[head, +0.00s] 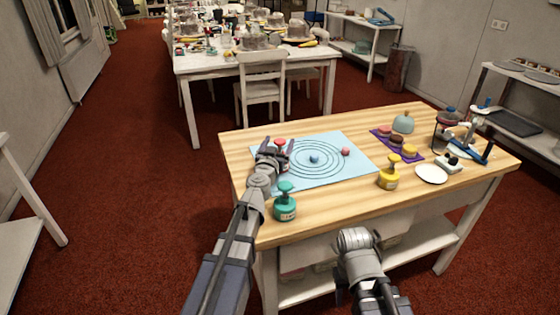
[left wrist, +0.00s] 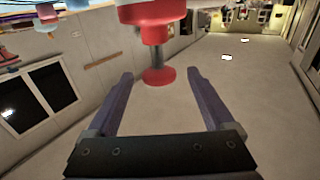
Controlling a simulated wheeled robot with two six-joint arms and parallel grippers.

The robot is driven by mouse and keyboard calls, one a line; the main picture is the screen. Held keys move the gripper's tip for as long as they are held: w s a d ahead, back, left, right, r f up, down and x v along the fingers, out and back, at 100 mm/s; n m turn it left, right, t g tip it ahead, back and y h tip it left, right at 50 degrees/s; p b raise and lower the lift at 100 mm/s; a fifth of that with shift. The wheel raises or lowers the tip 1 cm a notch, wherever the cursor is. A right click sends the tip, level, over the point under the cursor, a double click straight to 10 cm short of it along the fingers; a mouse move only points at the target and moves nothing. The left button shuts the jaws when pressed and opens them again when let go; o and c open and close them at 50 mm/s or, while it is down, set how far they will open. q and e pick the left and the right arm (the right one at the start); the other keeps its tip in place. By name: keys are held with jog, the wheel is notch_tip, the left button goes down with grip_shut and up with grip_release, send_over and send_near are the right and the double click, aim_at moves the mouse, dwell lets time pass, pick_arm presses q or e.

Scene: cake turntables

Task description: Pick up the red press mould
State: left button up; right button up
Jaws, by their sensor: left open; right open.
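The red press mould (head: 280,142) is at the upper left part of the light blue mat (head: 335,177). In the head view only its red top shows; my gripper hides much of the rest. My left gripper (head: 276,149) is open at the mould. In the left wrist view the red press mould (left wrist: 155,35) appears upside down, its round knob (left wrist: 159,75) pointing downward in the picture, between the spread lines of the open fingers (left wrist: 160,78). I cannot tell whether they touch it. My right gripper (head: 358,238) is low in front of the table, mostly hidden by its wrist.
A teal press (head: 285,205) stands close to my left forearm, and a yellow press (head: 389,176) stands further right. A blue ball (head: 314,159) and a pink ball (head: 345,152) lie on the mat. A purple tray (head: 413,155) and white plate (head: 431,174) are at right.

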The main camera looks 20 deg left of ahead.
pick_arm(q)
jog(key=w, duration=0.5)
jog(key=shift+w+f, duration=0.1)
jog(key=shift+f, duration=0.2)
grip_shut()
dwell(0.4)
